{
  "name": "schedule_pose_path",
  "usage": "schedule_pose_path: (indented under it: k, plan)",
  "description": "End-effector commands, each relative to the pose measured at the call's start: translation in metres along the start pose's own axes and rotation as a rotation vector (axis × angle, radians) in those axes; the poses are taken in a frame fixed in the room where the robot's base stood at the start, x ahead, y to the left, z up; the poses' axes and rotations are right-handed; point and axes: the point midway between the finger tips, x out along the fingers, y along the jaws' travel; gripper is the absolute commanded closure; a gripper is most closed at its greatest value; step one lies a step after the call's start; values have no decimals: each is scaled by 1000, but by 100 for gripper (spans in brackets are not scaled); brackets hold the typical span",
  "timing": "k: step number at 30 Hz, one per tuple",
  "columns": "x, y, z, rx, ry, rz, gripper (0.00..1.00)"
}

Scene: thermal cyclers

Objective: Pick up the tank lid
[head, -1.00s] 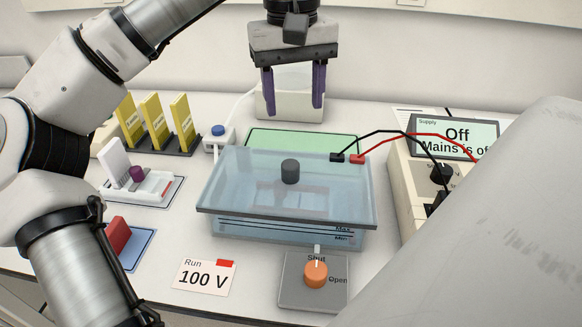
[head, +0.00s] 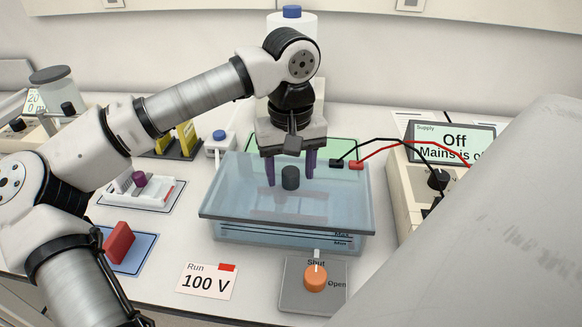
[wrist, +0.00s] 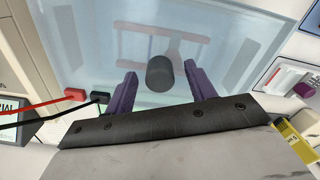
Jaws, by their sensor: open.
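The tank lid (head: 232,198) is a clear bluish plate lying on the clear tank (head: 270,235) in the middle of the bench. A dark grey round knob (head: 290,178) stands up from the lid; it also shows in the wrist view (wrist: 160,74). My gripper (head: 290,182) is open, with its purple fingers pointing down over the lid. In the wrist view my gripper (wrist: 163,78) has the knob between the line of its fingers, with a gap on each side. Whether the fingertips are level with the knob is hard to tell.
A black plug (head: 337,163) and a red plug (head: 356,165) with leads sit at the lid's back right, running to the supply (head: 455,142), which reads Off. An orange tap (head: 316,276) stands in front of the tank. A white card (head: 207,281) lies front left.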

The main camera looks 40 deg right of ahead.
Motion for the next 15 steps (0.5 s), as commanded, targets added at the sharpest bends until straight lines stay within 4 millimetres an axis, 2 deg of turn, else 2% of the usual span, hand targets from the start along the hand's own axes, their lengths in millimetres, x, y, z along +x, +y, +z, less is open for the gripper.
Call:
schedule_pose_path:
  k: [8, 15]
  plan:
    - [6, 0, 0, 1, 2, 1, 45]
    - [5, 0, 0, 1, 1, 1, 74]
